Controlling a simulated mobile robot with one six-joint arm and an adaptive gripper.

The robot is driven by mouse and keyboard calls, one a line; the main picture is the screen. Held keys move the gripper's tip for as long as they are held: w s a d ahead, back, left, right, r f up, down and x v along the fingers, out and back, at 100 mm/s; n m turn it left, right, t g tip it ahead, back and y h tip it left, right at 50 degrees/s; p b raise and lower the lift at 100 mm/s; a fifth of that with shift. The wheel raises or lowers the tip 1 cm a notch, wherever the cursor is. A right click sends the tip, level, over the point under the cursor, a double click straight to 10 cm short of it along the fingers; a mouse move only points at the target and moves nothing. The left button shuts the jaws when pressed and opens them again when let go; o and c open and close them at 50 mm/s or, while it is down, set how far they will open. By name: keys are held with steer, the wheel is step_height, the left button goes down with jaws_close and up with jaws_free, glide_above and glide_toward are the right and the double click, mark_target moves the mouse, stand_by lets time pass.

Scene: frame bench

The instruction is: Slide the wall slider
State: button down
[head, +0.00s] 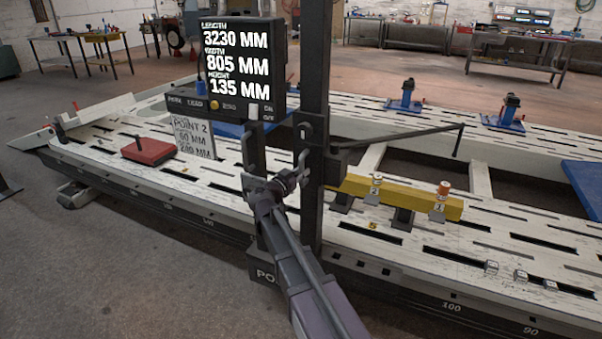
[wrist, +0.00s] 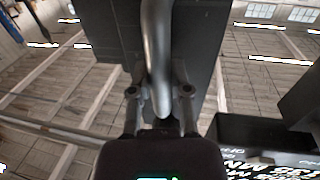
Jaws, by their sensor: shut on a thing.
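The slider looks like a dark block (head: 309,129) on a tall dark upright post (head: 317,55) at the bench's near edge, in the head view. In the wrist view, a smooth curved grey handle (wrist: 157,45) stands out in front of a dark plate (wrist: 110,38). My gripper (head: 290,183) is at the post, just below the block. Its two fingers (wrist: 160,93) are on either side of the handle and shut on it. The handle's far end and the exact contact are partly hidden by my gripper in the head view.
A display box (head: 237,62) reading 3230, 805 and 135 MM stands left of the post. A thin dark arm (head: 402,137) reaches right from the post above a yellow beam (head: 345,186). A red block (head: 149,151) lies on the slotted white bench (head: 105,155). Floor (head: 120,270) at front left is clear.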

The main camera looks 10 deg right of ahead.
mark_target(300, 163)
steer(key=shift+r+p, duration=1.3)
steer(key=shift+r, duration=0.5)
steer(key=c, duration=0.6)
jaws_free()
steer(key=shift+o, duration=0.2)
steer(key=v, duration=1.2)
